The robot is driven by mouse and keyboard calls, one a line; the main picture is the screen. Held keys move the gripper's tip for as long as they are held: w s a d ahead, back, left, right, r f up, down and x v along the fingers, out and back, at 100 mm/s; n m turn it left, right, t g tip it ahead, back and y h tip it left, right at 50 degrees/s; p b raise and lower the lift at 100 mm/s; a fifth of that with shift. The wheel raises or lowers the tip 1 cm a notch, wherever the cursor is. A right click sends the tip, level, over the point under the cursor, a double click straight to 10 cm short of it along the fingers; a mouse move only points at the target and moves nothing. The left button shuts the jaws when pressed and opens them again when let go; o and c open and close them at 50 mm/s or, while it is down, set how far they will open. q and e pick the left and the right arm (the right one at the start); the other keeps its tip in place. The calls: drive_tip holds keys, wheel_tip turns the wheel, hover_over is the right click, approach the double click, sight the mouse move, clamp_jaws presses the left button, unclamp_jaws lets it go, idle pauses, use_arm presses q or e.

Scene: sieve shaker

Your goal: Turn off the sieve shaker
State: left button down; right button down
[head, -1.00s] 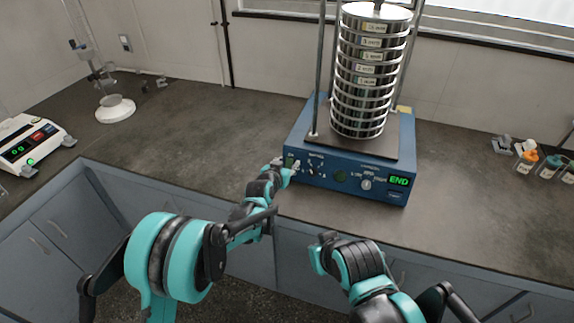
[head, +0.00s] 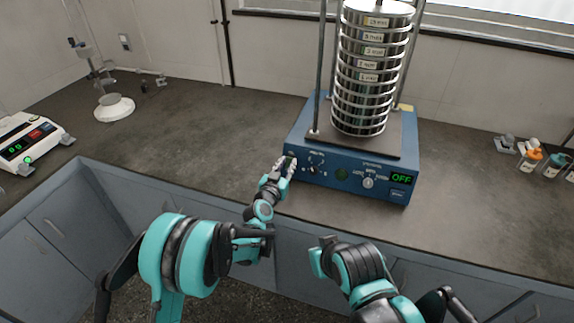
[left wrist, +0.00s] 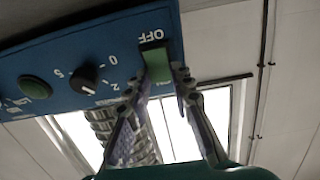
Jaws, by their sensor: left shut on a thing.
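The blue sieve shaker (head: 352,178) stands on the counter with a column of stacked steel sieves on top. Its display (head: 401,179) reads OFF in green. In the left wrist view, a green rectangular power switch (left wrist: 156,66) sits beside the word OFF on the blue panel. My left gripper (head: 288,166) is at the panel's left end.
A white balance (head: 28,140) stands at the far left, with a stand with a white round base (head: 114,108) behind it. Small bottles (head: 552,164) stand at the right edge. The counter (head: 190,130) left of the shaker is clear.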

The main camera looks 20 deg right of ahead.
idle(0.3)
use_arm(q)
drive_tip(key=c, duration=1.3)
unclamp_jaws()
drive_tip(key=v, duration=1.2)
